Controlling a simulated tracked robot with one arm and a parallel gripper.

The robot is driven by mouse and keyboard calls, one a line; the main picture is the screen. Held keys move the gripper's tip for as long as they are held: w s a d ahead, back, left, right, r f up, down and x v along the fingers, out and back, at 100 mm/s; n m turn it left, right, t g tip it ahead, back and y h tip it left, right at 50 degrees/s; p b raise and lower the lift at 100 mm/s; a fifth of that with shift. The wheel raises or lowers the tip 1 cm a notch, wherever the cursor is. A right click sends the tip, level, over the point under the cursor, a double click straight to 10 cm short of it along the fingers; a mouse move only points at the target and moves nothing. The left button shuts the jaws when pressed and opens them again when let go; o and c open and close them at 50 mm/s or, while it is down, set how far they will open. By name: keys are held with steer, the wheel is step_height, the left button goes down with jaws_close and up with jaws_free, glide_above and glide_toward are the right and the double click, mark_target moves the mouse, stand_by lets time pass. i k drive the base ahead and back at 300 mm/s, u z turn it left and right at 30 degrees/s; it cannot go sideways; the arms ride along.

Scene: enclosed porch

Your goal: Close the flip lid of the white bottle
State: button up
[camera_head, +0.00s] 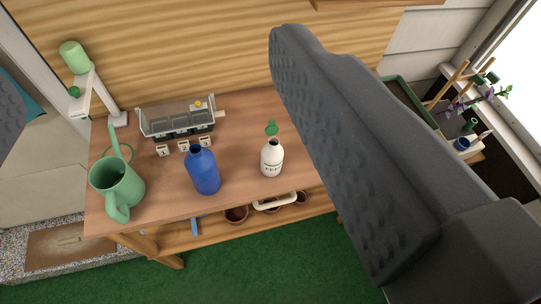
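The white bottle (272,160) stands upright on the wooden bench (240,125), right of centre. Its green flip lid (272,128) is open, standing up behind the dark mouth. Dark lettering on its front is too small to read surely. My gripper (148,75) is open and empty. Its big dark grey right finger fills the right of the view, and a bit of the left finger shows at the left edge. The bottle appears between the fingers, closer to the right one and apart from it.
A blue bottle (203,172) stands left of the white bottle. A green watering can (118,187) is at the bench's left end. A grey rack (180,125) with numbered blocks and a white stand (105,98) are behind. Pots (237,214) sit on the lower shelf.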

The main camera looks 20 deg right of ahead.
mark_target(272, 130)
steer(key=z, duration=2.35)
steer(key=i, duration=0.6)
steer(key=u, duration=1.9)
